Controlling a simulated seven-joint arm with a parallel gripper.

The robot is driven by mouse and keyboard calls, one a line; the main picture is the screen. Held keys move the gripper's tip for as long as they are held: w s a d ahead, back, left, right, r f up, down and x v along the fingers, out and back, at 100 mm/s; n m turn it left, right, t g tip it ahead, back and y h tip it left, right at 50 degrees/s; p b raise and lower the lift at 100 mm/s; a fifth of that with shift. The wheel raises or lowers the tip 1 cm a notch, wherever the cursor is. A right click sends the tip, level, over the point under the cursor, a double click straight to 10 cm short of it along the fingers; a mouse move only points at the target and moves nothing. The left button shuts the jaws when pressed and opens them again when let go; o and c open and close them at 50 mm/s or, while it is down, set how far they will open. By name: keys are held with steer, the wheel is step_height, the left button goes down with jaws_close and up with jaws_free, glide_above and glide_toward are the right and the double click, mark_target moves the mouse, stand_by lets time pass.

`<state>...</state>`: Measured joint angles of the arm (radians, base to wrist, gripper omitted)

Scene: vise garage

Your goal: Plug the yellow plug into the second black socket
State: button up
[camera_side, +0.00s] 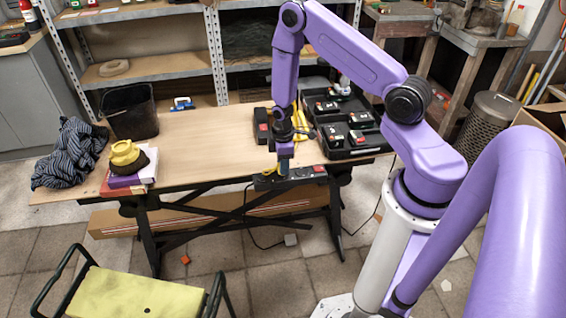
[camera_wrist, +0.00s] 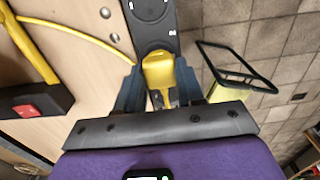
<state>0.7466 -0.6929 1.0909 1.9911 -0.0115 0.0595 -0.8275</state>
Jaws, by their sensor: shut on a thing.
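The yellow plug (camera_wrist: 158,70) is between my gripper's fingers (camera_wrist: 158,88) in the wrist view, with a yellow cord (camera_wrist: 75,38) leading off to the left. My gripper is shut on it. The plug lies over or against the black power strip (camera_wrist: 151,22); whether its pins are in a socket is hidden. A round black socket (camera_wrist: 150,8) shows just beyond the plug. In the side view, my gripper (camera_side: 285,168) points down at the power strip (camera_side: 264,184) on the table's front edge. The plug is mostly hidden there.
A black organizer case (camera_side: 345,153) stands right of my gripper, and a black-and-red object (camera_side: 262,126) behind it. A dark bin (camera_side: 130,112), a striped cloth (camera_side: 68,155) and books (camera_side: 128,178) with a yellow item are at left. The table's left-middle is clear.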

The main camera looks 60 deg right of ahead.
steer(key=shift+f, duration=0.6)
stand_by(0.3)
steer(key=o, duration=1.1)
steer(key=shift+c, duration=0.2)
step_height(320, 180, up, 18)
steer(key=shift+f, duration=0.25)
steer(key=shift+a, duration=0.1)
steer(key=s+a+r+n, duration=0.2)
steer(key=s+a+r, duration=0.9)
steer(key=s+a, duration=0.45)
steer(key=s+r+n, duration=0.1)
steer(key=s+r, duration=0.2)
steer(key=s, duration=0.6)
steer(key=shift+s+a+r+n, duration=0.15)
steer(key=shift+a+n, duration=0.05)
steer(key=shift+n, duration=0.1)
